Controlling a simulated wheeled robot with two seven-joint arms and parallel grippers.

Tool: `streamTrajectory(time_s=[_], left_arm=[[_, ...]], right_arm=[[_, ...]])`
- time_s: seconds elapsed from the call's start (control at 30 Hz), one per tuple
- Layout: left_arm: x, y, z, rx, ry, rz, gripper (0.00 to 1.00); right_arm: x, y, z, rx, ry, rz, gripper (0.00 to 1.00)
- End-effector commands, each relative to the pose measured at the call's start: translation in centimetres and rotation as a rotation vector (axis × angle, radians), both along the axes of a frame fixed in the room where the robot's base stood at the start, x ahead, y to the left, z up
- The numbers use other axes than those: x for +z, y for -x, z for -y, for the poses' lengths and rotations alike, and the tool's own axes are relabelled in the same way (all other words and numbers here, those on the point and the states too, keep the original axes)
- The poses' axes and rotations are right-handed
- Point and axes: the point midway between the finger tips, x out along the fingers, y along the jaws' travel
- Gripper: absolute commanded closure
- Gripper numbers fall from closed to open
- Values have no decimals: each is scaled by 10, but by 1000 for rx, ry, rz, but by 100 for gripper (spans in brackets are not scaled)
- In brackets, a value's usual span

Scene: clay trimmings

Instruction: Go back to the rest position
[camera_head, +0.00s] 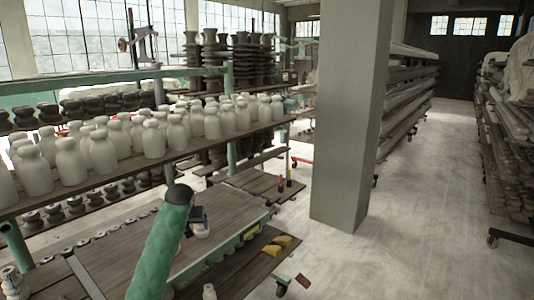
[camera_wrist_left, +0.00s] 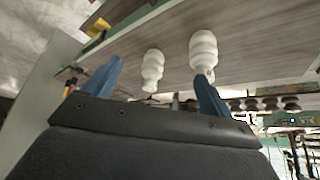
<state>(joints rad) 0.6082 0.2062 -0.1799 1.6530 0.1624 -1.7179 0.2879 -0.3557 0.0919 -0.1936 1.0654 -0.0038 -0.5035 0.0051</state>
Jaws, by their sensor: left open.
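My left gripper (camera_head: 200,229) shows small in the head view, over the wooden work table (camera_head: 222,207), beyond the black joint of my green arm. Its fingers are hard to make out there. In the left wrist view the two blue fingers of my left gripper (camera_wrist_left: 157,86) stand wide apart with nothing held between them. Two white ridged clay pieces, one (camera_wrist_left: 153,70) between the fingers in the picture and one (camera_wrist_left: 203,52) to its right, lie beyond the fingertips on a wooden surface. My right gripper is not in view.
A rack shelf (camera_head: 130,165) full of white bottles (camera_head: 102,152) stands at the left. A grey pillar (camera_head: 347,120) rises right of the table. Yellow pieces (camera_head: 283,240) lie at the table's right side. The floor (camera_head: 420,220) right of the pillar is clear, with loaded racks (camera_head: 500,130) beyond.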

Motion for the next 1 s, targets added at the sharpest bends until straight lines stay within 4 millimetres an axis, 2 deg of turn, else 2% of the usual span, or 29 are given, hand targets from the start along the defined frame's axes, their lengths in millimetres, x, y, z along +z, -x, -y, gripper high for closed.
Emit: streamTrajectory(time_s=[0.4,0.57,0.77,1.0], left_arm=[[-51,42,10,-35,-9,-22,16],[-81,72,16,-56,-14,-38,16],[-129,130,26,-94,-21,-61,16],[-177,208,37,-139,-27,-90,16]], right_arm=[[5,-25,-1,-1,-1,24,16],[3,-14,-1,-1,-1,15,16],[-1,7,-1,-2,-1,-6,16],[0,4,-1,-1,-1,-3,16]])
